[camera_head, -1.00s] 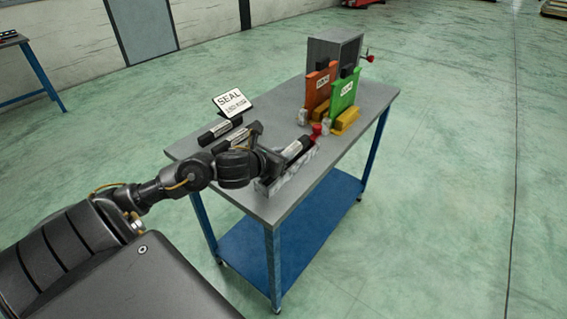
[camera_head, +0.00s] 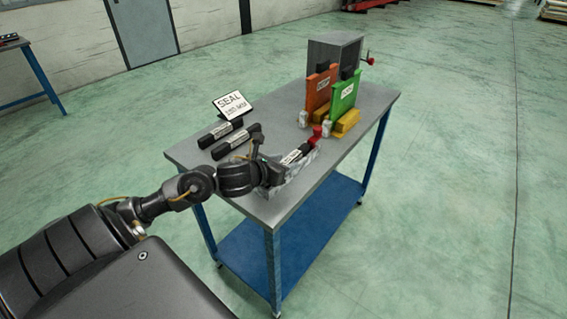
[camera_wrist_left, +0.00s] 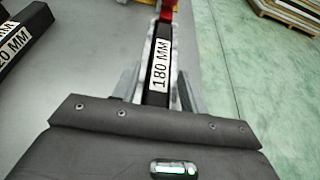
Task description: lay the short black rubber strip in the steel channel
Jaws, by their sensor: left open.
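The short black rubber strip (camera_head: 304,149), with a white label reading 180 MM in the left wrist view (camera_wrist_left: 158,90), lies lengthwise along the steel channel (camera_head: 308,165) near the table's front right edge. In the left wrist view, pale channel walls (camera_wrist_left: 147,57) show along both sides of the strip; whether it sits fully on the channel floor I cannot tell. My left gripper (camera_wrist_left: 158,88) is open, with one finger on each side of the strip's near part. My right gripper is not in view.
Two other labelled black strips (camera_head: 220,133) (camera_head: 237,143) lie left of the channel, by the SEAL sign (camera_head: 232,105). A red piece (camera_head: 317,132) stands at the channel's far end. Orange (camera_head: 318,90) and green (camera_head: 344,95) stands and a grey box (camera_head: 336,48) are behind.

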